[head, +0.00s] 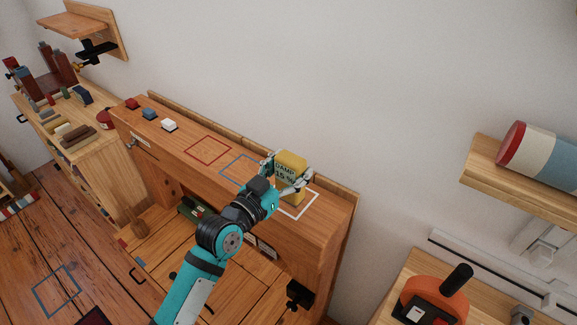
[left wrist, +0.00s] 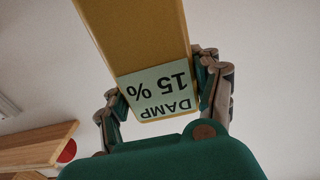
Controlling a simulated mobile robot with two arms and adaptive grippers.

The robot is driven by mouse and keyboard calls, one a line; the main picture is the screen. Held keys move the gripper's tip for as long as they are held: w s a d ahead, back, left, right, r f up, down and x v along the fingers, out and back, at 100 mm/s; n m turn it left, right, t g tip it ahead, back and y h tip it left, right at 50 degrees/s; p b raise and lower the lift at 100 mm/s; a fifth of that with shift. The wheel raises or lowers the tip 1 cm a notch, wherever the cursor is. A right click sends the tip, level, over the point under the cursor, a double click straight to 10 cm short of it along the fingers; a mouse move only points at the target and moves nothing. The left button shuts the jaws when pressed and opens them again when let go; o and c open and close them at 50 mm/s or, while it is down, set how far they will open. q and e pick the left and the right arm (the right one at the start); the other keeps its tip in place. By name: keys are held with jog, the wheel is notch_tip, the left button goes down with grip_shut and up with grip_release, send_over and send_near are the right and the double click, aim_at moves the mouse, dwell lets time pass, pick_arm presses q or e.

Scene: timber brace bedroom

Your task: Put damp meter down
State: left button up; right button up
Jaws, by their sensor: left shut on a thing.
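The damp meter (head: 291,162) is a yellow block with a pale label reading "DAMP 15 %". My left gripper (head: 287,178) is shut on it, with a finger on either side. The meter is at the white outlined square (head: 304,208) on the wooden cabinet top (head: 185,146). My right gripper is not in view.
Red (head: 208,149) and blue (head: 240,168) outlined squares lie bare left of the meter. The wall rises behind. A shelf with a striped cylinder (head: 540,150) is at right, above an orange tool (head: 432,300).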

pick_arm(q)
jog(key=w, duration=0.3)
jog(key=shift+w+f, duration=0.1)
jog(key=shift+w, duration=0.1)
jog(key=shift+w+f, duration=0.1)
jog(key=shift+w, duration=0.25)
notch_tip(320, 180, down, 4)
jog(key=shift+r+p, duration=0.25)
jog(key=shift+p, duration=0.05)
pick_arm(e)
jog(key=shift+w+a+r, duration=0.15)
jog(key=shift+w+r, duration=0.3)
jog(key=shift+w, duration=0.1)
pick_arm(q)
jog(key=shift+f, duration=0.15)
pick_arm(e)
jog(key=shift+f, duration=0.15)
pick_arm(q)
jog(key=o, duration=1.2)
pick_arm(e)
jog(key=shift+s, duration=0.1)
